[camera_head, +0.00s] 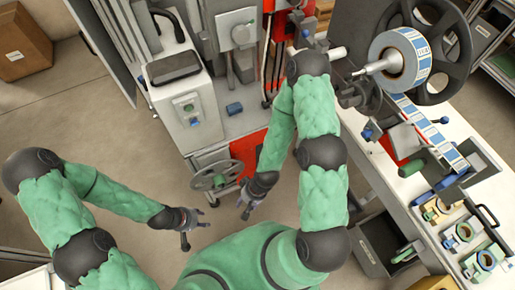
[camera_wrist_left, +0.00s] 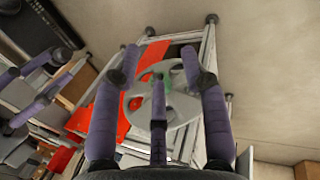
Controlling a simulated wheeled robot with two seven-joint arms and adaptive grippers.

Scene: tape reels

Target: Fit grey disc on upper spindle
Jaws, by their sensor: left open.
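A grey disc (camera_head: 217,177) with spokes and a green centre stands low in front of the red machine base. It also shows in the left wrist view (camera_wrist_left: 180,108), partly hidden behind my fingers. My left gripper (camera_head: 187,226) is open and empty, to the lower left of the disc in the head view and apart from it. Its spread fingers also show in the left wrist view (camera_wrist_left: 158,85). My right gripper (camera_head: 246,205) is to the disc's lower right; its finger opening is too small to judge. A pale spindle (camera_head: 372,68) sticks out of a label roll; I cannot tell if it is the upper spindle.
The label roll (camera_head: 402,60) sits before a black spoked reel (camera_head: 447,45) at upper right, its strip running down to the white bench. A grey control box (camera_head: 188,105) stands left of the machine. A cardboard box (camera_head: 22,45) is far left. Open floor lies at left.

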